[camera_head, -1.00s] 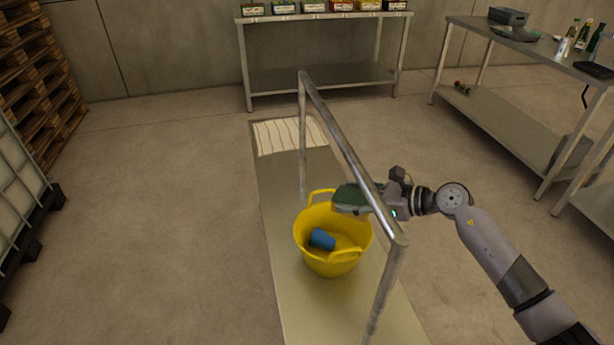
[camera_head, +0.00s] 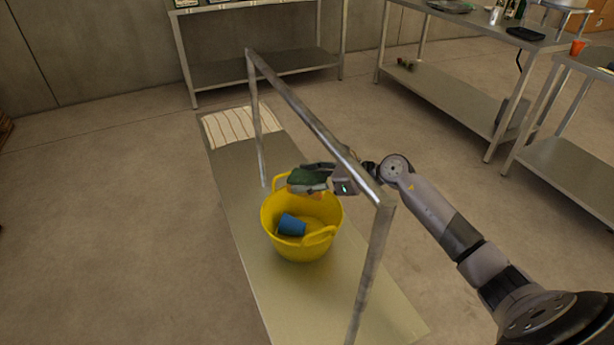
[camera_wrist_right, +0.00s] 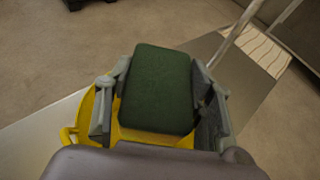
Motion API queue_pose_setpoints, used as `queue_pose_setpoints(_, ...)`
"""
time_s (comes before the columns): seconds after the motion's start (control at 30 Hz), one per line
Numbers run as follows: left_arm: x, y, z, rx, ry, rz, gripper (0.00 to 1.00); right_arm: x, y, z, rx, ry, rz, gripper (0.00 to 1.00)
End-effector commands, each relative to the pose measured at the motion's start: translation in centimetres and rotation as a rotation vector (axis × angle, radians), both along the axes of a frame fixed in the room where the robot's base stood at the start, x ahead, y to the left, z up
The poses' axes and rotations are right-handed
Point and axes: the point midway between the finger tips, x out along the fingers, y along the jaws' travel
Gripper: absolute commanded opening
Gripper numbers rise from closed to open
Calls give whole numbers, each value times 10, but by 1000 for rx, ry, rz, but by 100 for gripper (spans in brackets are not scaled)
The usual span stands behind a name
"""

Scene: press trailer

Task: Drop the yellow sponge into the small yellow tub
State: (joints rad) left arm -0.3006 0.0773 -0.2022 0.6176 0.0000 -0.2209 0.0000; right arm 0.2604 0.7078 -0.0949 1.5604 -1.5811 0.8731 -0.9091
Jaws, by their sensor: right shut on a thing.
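The yellow tub (camera_head: 292,246) stands upright on a flat metal platform, with a blue cup (camera_head: 291,225) lying inside it. The sponge has a dark green top face and a little yellow-orange showing beneath. In the right wrist view, the sponge (camera_wrist_right: 160,88) sits between the two fingers, and part of the tub (camera_wrist_right: 86,118) shows below and left of it. My left gripper is not in view.
A metal rail (camera_head: 318,125) on posts runs along the platform's right side, and my right arm reaches past it. The platform (camera_head: 237,180) has a striped patch at its far end. Metal tables (camera_head: 262,72) stand behind and at the right. The left floor is clear.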

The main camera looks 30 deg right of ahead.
Motion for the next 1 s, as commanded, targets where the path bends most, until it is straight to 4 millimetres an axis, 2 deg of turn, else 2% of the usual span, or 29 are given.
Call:
queue_pose_setpoints(0.2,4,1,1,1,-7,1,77,0,0,0,-1,-1,0,39)
queue_pose_setpoints(0.23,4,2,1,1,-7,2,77,0,0,0,-1,-1,0,50)
queue_pose_setpoints(0.57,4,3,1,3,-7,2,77,0,0,0,-1,0,0,72)
queue_pose_setpoints(0.87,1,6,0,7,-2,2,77,-1,-1,0,-1,0,0,72)
queue_pose_setpoints(1.0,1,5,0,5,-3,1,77,-7,-8,2,-4,2,-1,72)
